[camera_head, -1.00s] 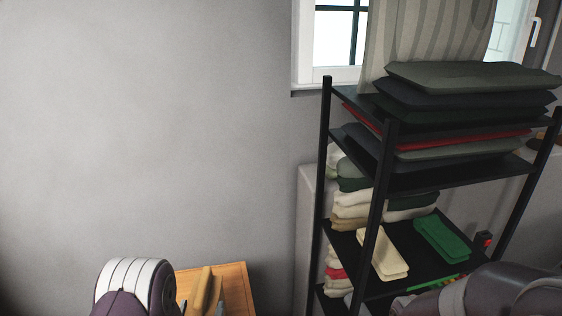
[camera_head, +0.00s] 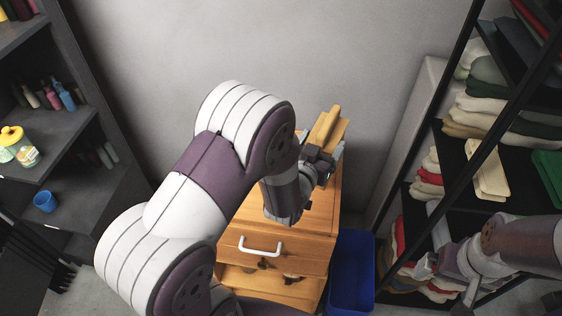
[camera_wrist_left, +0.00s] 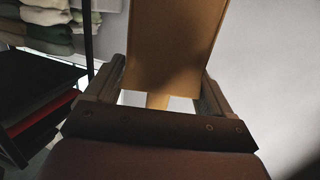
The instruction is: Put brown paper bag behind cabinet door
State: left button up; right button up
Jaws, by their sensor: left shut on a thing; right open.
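The brown paper bag (camera_head: 326,124) shows as a tan upright shape above the wooden cabinet's top in the head view. In the left wrist view the brown bag (camera_wrist_left: 174,40) stands between the two fingers. My left gripper (camera_head: 322,166) is shut on it; my wrist partly hides the hold. The wooden cabinet (camera_head: 285,240) has a front with a white handle (camera_head: 260,246). Below it is a partly hidden lower section with dark marks; I cannot tell whether a door stands open. My right gripper (camera_head: 432,264) is open, beside the rack at lower right.
A blue bin (camera_head: 352,270) stands right of the cabinet. A black rack (camera_head: 422,140) with folded cloths is at the right. Dark shelves (camera_head: 75,150) with bottles and a blue cup (camera_head: 45,201) stand at the left. A grey wall (camera_head: 330,60) is behind the cabinet.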

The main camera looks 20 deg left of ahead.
aim_at(322, 130)
pick_arm(q)
jog(key=r, duration=0.2)
jog(key=d+r, duration=0.1)
jog(key=shift+w+n+y, duration=0.4)
jog(key=shift+s+a+r+n+y, duration=0.1)
jog(key=shift+a+r+n+y, duration=0.65)
jog(key=shift+y, duration=0.45)
jog(key=a+f+y+p, duration=0.1)
jog(key=a+f+p, duration=0.1)
jog(key=a+f, duration=1)
jog(key=shift+a+f+n, duration=0.25)
jog(key=shift+a+n, duration=0.1)
jog(key=shift+a, duration=0.2)
jog(key=shift+f, duration=0.15)
jog(key=o, duration=1.3)
